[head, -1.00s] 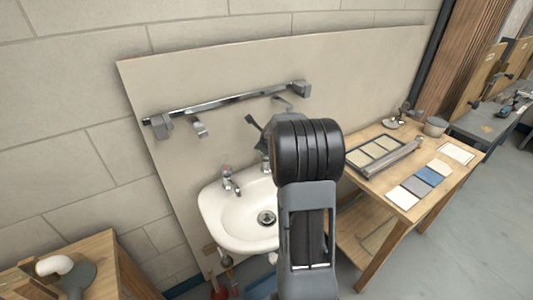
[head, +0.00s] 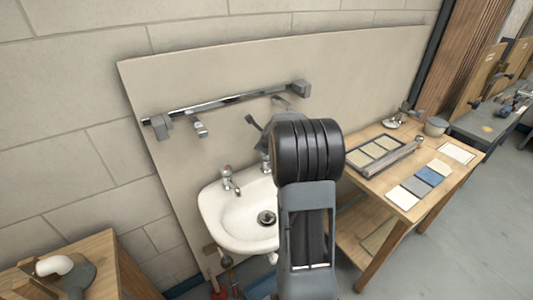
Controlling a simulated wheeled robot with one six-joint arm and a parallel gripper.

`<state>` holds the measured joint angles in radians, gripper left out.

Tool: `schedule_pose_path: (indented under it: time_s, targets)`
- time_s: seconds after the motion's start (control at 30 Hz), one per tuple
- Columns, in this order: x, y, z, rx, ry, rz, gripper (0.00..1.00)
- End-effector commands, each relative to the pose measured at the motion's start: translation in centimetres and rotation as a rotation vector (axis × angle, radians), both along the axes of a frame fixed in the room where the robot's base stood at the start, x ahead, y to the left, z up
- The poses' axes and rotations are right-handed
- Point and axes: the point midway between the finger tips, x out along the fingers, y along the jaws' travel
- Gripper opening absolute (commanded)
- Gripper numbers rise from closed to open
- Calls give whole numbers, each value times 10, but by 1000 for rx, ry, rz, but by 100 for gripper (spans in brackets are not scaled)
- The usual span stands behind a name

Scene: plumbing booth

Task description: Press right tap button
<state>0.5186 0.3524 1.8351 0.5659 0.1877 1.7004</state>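A white basin (head: 222,222) hangs on the panel left of centre. The left tap (head: 229,180), a chrome pillar tap, stands on its back left rim. The right tap (head: 266,163) shows only as a small chrome piece at the back right rim; my arm hides most of it, and its button cannot be made out. My gripper (head: 255,125) shows only as a dark grey part left of my black arm joint, above the right tap. Its fingertips are mostly hidden, so contact and opening cannot be told.
A chrome bar (head: 225,104) with end blocks is fixed across the panel (head: 340,62) above the basin. A wooden table (head: 402,208) with sample tiles and a tray stands at right. A wooden bench (head: 98,258) with a white pipe piece is at lower left.

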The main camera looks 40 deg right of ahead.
Motion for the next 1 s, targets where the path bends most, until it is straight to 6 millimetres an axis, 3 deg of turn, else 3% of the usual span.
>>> schedule_pose_path:
  time_s: [1.0]
  targets:
    - [0,0,-9,0,0,0,0]
